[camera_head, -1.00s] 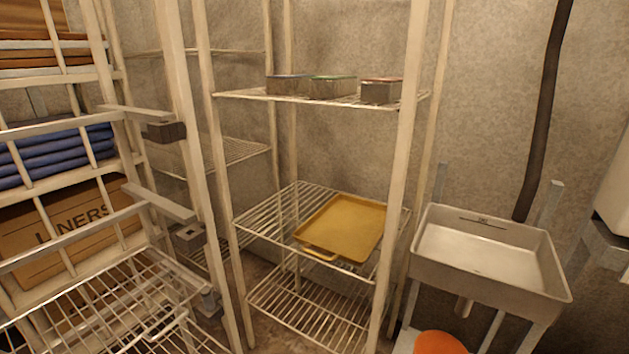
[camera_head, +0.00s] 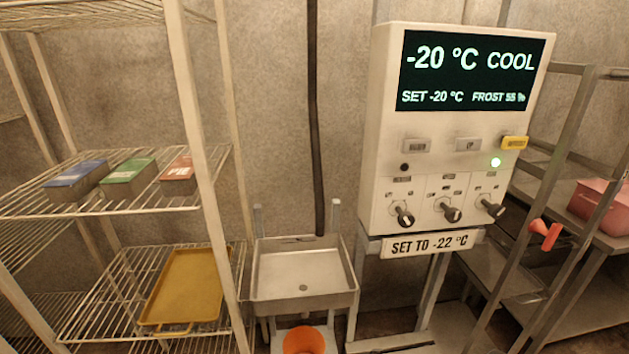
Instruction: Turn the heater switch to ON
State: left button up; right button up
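A pale control panel (camera_head: 385,125) stands right of centre in the head view. Its dark display (camera_head: 473,72) reads "-20 °C COOL", "SET -20 °C" and "FROST", with a figure that looks like 55 %. Neither of my grippers is in view.
A sign (camera_head: 431,243) under the panel reads "SET TO -22 °C". A metal sink (camera_head: 303,285) stands left of the panel, above an orange bucket (camera_head: 304,341). Wire shelving (camera_head: 215,160) with a yellow tray (camera_head: 184,288) is at left. A rack at right holds a pink container (camera_head: 600,205).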

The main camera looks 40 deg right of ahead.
aim_at(406, 219)
jog(key=z, duration=1.85)
